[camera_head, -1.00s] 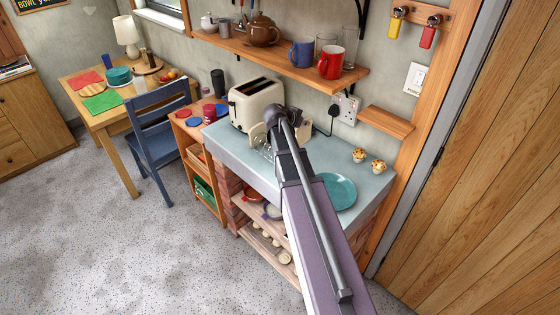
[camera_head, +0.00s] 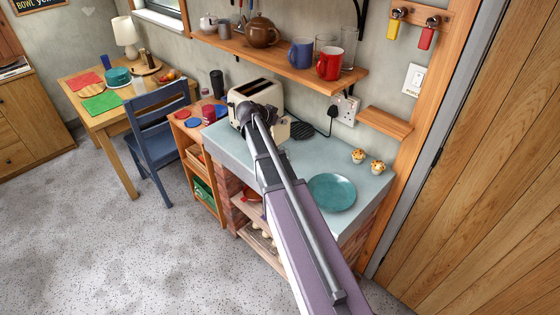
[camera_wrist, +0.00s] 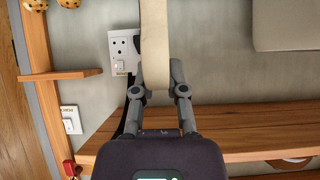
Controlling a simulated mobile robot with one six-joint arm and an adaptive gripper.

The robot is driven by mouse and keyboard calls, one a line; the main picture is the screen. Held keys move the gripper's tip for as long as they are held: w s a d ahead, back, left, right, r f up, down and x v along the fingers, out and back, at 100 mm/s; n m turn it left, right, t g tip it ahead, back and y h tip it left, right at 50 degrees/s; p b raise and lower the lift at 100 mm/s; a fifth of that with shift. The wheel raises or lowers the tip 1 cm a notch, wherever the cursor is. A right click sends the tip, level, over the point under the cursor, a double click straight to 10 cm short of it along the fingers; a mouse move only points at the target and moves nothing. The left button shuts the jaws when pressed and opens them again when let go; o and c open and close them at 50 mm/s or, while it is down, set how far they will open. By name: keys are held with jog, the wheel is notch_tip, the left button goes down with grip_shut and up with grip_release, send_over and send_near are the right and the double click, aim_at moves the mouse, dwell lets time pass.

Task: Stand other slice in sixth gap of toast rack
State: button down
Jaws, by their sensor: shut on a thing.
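In the wrist view my gripper (camera_wrist: 159,92) is shut on a pale beige slice (camera_wrist: 155,45). The slice shows edge-on as a long narrow strip between the two fingers. In the head view my gripper (camera_head: 262,115) is over the back left of the counter, in front of the cream toaster (camera_head: 240,98). There the held slice is mostly hidden by my arm.
A teal plate (camera_head: 332,193) lies on the counter (camera_head: 300,165), with two muffins (camera_head: 377,167) at the right. A dark slatted item (camera_head: 302,130) lies by the wall. A wooden shelf (camera_head: 285,62) with mugs and a teapot hangs above. The counter's middle is clear.

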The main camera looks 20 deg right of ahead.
aim_at(283, 141)
jog(key=shift+f, duration=0.1)
notch_tip(283, 141, down, 6)
jog(key=b, duration=0.6)
dwell(0.3)
jog(key=shift+f+b, duration=1.9)
jog(key=shift+b, duration=0.15)
jog(key=shift+f, duration=0.15)
jog(key=c, duration=0.7)
grip_release()
jog(key=shift+r, duration=0.25)
